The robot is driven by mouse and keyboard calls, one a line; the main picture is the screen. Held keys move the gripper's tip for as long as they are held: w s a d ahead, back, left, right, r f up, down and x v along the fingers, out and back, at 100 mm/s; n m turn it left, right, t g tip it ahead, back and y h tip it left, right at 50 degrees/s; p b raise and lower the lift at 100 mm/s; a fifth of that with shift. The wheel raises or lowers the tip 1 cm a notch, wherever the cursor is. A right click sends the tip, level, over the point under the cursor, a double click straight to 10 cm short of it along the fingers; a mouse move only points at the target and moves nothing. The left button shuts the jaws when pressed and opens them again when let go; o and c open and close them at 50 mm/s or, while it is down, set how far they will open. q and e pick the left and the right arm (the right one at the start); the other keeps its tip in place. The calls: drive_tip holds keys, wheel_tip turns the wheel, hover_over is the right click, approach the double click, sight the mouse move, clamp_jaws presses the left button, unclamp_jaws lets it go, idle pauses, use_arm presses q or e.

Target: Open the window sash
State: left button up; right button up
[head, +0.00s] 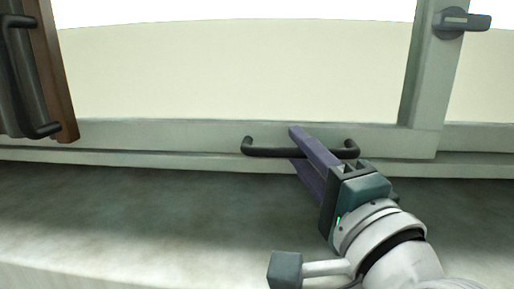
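The window sash (260,135) has a pale green-grey frame around a cream pane and looks shut, with its bottom rail low against the sill. A black bar handle (265,152) is fixed across the bottom rail. My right gripper (293,148) reaches in from the lower right. Its two purple fingers are apart, one above and one below the bar, with a gap visible around it. The upper finger hides part of the handle. I cannot tell whether either finger touches it. My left gripper is out of view.
A grey lever latch (462,22) sits on the upright at the upper right. A brown wooden piece with a dark handle (22,75) stands at the left edge. The grey sill (140,210) below the window is bare.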

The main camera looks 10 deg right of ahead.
drive_tip(key=shift+c, duration=0.3)
clamp_jaws()
idle(1.0)
